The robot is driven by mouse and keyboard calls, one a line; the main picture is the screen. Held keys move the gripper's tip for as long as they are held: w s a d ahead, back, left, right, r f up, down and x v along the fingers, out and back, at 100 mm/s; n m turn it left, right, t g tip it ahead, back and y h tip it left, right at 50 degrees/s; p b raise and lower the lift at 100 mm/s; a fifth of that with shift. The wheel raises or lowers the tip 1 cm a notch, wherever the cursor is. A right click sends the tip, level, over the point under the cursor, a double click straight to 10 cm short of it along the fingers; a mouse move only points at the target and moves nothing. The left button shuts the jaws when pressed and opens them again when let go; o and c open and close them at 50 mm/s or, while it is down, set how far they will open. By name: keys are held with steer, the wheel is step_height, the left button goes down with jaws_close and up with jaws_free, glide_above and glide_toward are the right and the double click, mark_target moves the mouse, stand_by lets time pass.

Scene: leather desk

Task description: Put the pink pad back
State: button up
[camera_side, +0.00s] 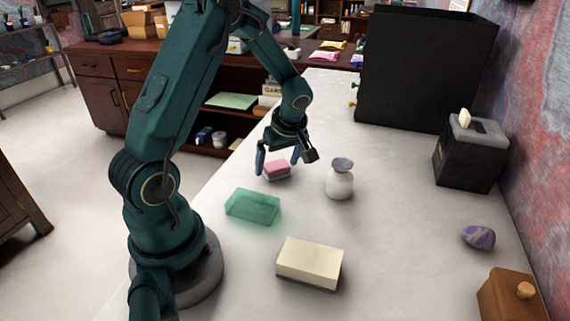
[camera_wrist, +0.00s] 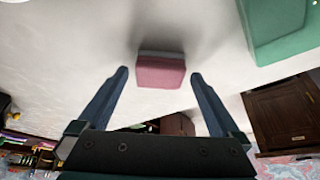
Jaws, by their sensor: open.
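The pink pad (camera_side: 276,168) is a small block with a pink top and a greyish lower layer, lying on the pale desk top. In the wrist view the pink pad (camera_wrist: 160,71) sits between and just beyond my fingertips. My gripper (camera_side: 286,163) is open above the pad in the side view, with one finger on each side of it. In the wrist view my gripper (camera_wrist: 158,74) shows both fingers spread, with nothing between them that I can see touching. Where the pad belongs cannot be told.
A green translucent block (camera_side: 252,206) and a cream block (camera_side: 310,263) lie nearer the front. A white vase (camera_side: 339,182) stands close right of my gripper. A large black box (camera_side: 424,70), a dark tissue box (camera_side: 470,155), a purple stone (camera_side: 479,237) and a wooden box (camera_side: 510,298) stand rightward.

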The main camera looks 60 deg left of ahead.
steer(key=v, duration=1.2)
steer(key=s+d+r+m+t+h, duration=0.1)
steer(key=s+d+m+t+h, duration=0.1)
steer(key=s+d+m, duration=0.3)
steer(key=s+d+r+m+t+h, duration=0.2)
steer(key=s+d+m, duration=0.3)
steer(key=d+m, duration=0.5)
steer(key=m+t, duration=0.1)
steer(key=m, duration=0.2)
steer(key=shift+d+r+t+h, duration=0.15)
steer(key=shift+r+t+h, duration=0.05)
steer(key=shift+t+h, duration=0.1)
